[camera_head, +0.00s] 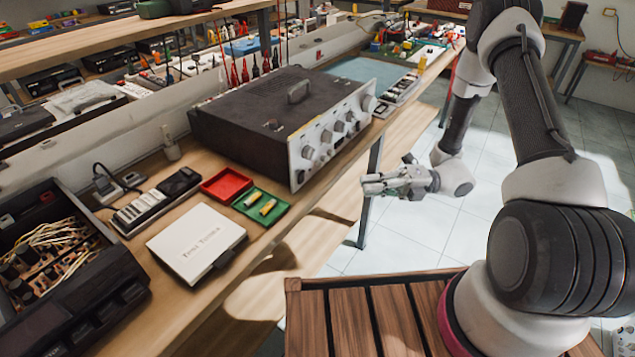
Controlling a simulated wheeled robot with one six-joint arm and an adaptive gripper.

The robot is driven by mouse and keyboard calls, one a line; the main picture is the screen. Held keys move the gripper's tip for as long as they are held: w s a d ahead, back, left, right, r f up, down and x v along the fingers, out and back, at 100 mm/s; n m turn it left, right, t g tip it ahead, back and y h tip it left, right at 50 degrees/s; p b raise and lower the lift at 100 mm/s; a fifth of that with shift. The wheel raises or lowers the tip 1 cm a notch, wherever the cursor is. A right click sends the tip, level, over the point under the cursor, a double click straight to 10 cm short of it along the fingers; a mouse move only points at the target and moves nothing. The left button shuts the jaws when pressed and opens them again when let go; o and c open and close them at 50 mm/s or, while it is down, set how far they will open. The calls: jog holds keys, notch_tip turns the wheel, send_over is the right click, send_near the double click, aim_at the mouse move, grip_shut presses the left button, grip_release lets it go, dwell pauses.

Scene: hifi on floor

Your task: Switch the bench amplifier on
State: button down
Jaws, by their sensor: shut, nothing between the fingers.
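The bench amplifier (259,109) is a dark box on the wooden bench, with a handle on top. Its silver front panel (334,135) carries several round knobs and faces right, towards my arm. From this view I cannot tell which control is the power switch or whether it is on. My gripper (372,184) is shut and empty. It hangs in front of the panel, beyond the bench edge in the picture, and points left. It appears apart from the panel.
A red tray (226,185) and a green tray (262,208) with small yellow pieces sit near the amplifier. A white box (196,242), a strip of switches (156,202) and an open dark unit (57,270) stand nearer. A shelf (120,42) overhangs the back. Tiled floor lies right.

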jog(key=shift+m, duration=0.3)
send_near(302, 178)
jog(key=s+a, duration=0.3)
jog(key=s, duration=0.3)
jog(key=shift+w+a+r, duration=0.35)
jog(key=shift+w+a, duration=0.4)
jog(key=shift+a, duration=0.05)
jog(key=shift+w+a+r, duration=0.35)
jog(key=shift+w+a, duration=0.35)
jog(key=shift+a, duration=0.1)
